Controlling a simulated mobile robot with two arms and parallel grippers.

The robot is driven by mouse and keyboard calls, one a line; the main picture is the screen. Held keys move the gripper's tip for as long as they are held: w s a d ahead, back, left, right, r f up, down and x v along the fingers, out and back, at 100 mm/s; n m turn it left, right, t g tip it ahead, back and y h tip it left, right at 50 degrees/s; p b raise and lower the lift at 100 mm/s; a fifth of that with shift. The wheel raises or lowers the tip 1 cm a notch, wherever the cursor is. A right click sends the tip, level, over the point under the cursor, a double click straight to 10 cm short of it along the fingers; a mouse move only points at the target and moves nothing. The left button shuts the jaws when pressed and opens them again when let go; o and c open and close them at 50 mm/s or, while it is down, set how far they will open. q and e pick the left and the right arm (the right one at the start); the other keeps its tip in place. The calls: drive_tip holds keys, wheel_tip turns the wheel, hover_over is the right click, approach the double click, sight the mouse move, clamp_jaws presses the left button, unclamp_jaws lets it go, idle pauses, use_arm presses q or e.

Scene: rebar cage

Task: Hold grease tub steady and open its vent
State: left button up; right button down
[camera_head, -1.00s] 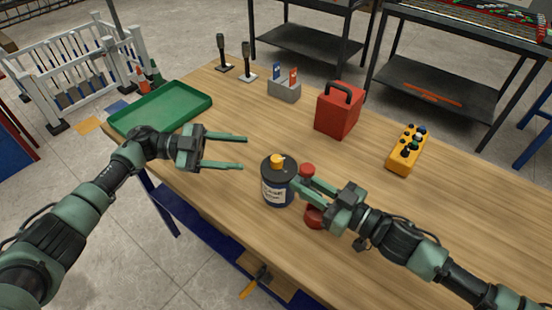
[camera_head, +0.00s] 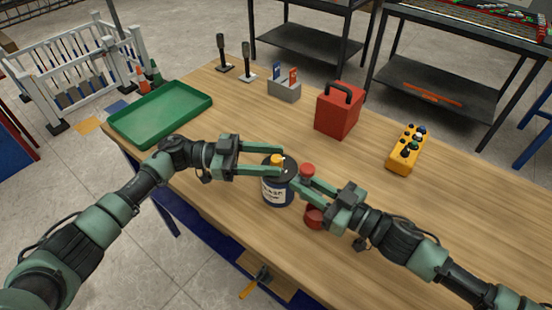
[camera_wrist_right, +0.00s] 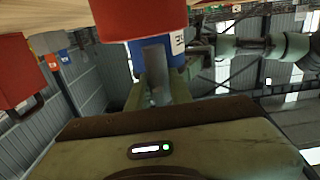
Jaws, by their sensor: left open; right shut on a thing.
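The grease tub (camera_head: 277,190) is a dark round can with a pale label, upright on the wooden table. Its vent is a small yellow-orange cap (camera_head: 276,159) on the lid. My left gripper (camera_head: 281,159) is open at the cap, its fingers on the far and near sides; contact cannot be told. My right gripper (camera_head: 300,187) is shut between the red upper end (camera_head: 307,169) and red lower end (camera_head: 314,218) of what looks like the tub's side handle. Its fingers hide the middle. The right wrist view shows a red end (camera_wrist_right: 140,15) close up and the blue tub (camera_wrist_right: 172,53) behind.
A green tray (camera_head: 160,113) lies at the table's left end. A grey holder (camera_head: 285,91), a red box with a black handle (camera_head: 338,111) and a yellow control box (camera_head: 406,152) stand farther back. The table right of the red box is mostly clear.

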use_arm(q)
drive_tip(key=shift+s+d, duration=0.1)
drive_tip(key=shift+d, duration=0.7)
clamp_jaws()
drive_tip(key=shift+w+f+m+g+y, duration=0.1)
drive_tip(key=shift+m+g+y, duration=0.25)
drive_tip(key=shift+m+g, duration=0.85)
drive_tip(key=shift+w+m+g+y, duration=0.1)
drive_tip(key=shift+m+g+y, duration=0.45)
drive_tip(key=shift+g, duration=1.15)
use_arm(e)
drive_tip(key=shift+s+a+r, duration=0.1)
use_arm(q)
drive_tip(key=shift+m, duration=0.35)
drive_tip(key=shift+s+m+g, duration=0.15)
drive_tip(key=shift+m+g, duration=0.15)
drive_tip(key=shift+g, duration=0.3)
unclamp_jaws()
